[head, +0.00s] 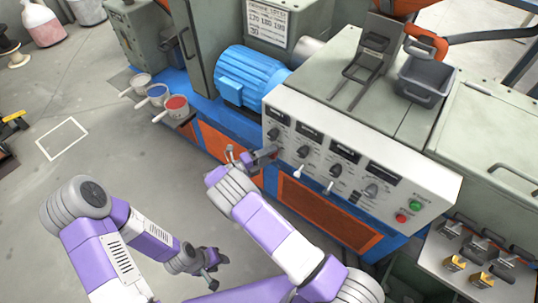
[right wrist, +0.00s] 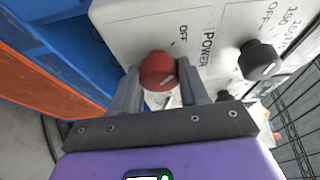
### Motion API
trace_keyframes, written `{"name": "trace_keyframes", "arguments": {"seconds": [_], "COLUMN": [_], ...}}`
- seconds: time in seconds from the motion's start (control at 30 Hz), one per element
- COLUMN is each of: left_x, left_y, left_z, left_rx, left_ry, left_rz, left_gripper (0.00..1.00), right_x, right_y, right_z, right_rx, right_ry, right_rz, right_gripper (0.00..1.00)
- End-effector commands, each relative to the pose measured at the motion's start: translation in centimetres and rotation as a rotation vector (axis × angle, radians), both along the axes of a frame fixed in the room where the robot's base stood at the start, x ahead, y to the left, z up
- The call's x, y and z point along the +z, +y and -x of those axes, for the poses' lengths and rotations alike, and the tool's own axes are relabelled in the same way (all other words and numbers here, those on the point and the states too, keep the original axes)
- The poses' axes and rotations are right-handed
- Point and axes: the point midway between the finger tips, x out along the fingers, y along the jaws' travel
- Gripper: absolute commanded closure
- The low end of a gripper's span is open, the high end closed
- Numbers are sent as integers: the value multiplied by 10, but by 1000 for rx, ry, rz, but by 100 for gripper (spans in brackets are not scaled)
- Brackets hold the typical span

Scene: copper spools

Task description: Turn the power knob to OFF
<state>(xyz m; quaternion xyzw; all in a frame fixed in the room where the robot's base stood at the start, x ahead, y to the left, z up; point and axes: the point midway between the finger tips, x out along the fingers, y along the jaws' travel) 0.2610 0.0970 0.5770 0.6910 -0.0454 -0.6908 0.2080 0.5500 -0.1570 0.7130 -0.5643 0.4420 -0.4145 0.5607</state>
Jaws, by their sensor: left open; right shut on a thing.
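The red power knob (right wrist: 158,70) sits on the light panel in the right wrist view, beside the printed words POWER and OFF. My right gripper (right wrist: 158,82) is shut on the knob, one finger on each side. In the head view my right gripper (head: 264,155) is at the left end of the control panel (head: 345,138) and hides the knob. My left gripper (head: 208,272) is open, low over the floor, away from the panel.
A black knob (right wrist: 258,60) stands beside the red one. More knobs and levers, a green button (head: 417,205) and a red button (head: 401,218) run along the panel. A blue motor (head: 250,76) is behind it. Open floor lies at left.

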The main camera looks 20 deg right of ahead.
Motion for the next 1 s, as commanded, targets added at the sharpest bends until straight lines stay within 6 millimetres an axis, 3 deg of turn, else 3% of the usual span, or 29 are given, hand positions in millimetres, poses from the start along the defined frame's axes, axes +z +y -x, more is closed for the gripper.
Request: {"name": "trace_keyframes", "arguments": {"seconds": [0.03, 0.07, 0.2, 0.57, 1.0], "left_x": [0, 0, 0, 1, 8], "left_y": [0, 0, 0, 0, 0], "left_z": [0, 0, 0, 0, 0], "left_rx": [0, 0, 0, 0, 0], "left_ry": [0, 0, 0, 0, 0], "left_rz": [0, 0, 0, 0, 0], "left_gripper": [57, 57, 57, 57, 57], "right_x": [0, 0, 0, 0, 1], "right_y": [0, 0, 0, 6, 68], "right_z": [0, 0, 0, 1, 19], "right_rx": [2, 2, 2, 2, 3], "right_ry": [3, 3, 2, 0, 1], "right_rz": [0, 0, -1, 0, -1], "right_gripper": [86, 51, 31, 31, 31]}}
